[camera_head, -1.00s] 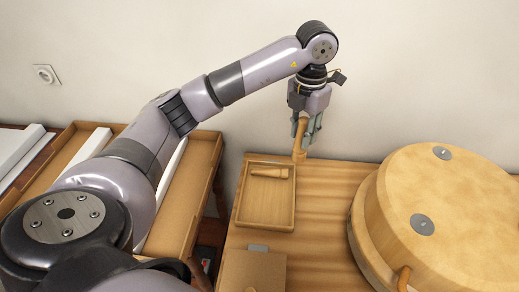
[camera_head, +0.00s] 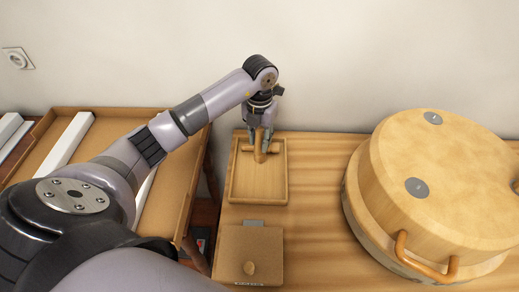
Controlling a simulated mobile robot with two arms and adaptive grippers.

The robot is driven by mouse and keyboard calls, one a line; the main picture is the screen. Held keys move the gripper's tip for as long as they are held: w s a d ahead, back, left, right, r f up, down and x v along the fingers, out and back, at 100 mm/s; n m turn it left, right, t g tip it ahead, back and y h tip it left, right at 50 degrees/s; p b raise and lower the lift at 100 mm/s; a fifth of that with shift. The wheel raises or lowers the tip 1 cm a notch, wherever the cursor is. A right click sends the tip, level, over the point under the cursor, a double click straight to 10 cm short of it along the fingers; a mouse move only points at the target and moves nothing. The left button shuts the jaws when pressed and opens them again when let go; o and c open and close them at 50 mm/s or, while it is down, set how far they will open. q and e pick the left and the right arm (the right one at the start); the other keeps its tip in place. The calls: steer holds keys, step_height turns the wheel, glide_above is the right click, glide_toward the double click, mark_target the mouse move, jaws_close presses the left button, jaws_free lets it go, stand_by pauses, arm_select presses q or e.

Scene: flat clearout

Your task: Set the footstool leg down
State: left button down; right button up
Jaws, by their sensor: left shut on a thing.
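My left gripper (camera_head: 261,147) is shut on a light wooden footstool leg (camera_head: 260,156) and holds it roughly upright over the back part of a shallow wooden tray (camera_head: 231,188). I cannot tell whether the held leg touches the tray floor. The round wooden footstool body (camera_head: 470,165) sits at the right with grey metal plates on its top. My right gripper is not in view.
A cardboard box (camera_head: 232,262) with a small round wooden piece on it stands in front of the tray. A long open carton (camera_head: 105,128) with white bars is at the left. The tabletop (camera_head: 312,215) between tray and footstool is clear.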

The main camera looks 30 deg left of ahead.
mark_target(260, 129)
arm_select(q)
step_height(260, 129, down, 6)
steer(key=shift+r+p, duration=0.25)
steer(key=shift+p, duration=0.1)
steer(key=shift+f, duration=0.1)
steer(key=shift+f, duration=0.15)
steer(key=c, duration=1.3)
jaws_free()
steer(key=shift+r, duration=0.3)
step_height(260, 129, up, 12)
steer(key=shift+f+b, duration=0.1)
steer(key=shift+b, duration=1.05)
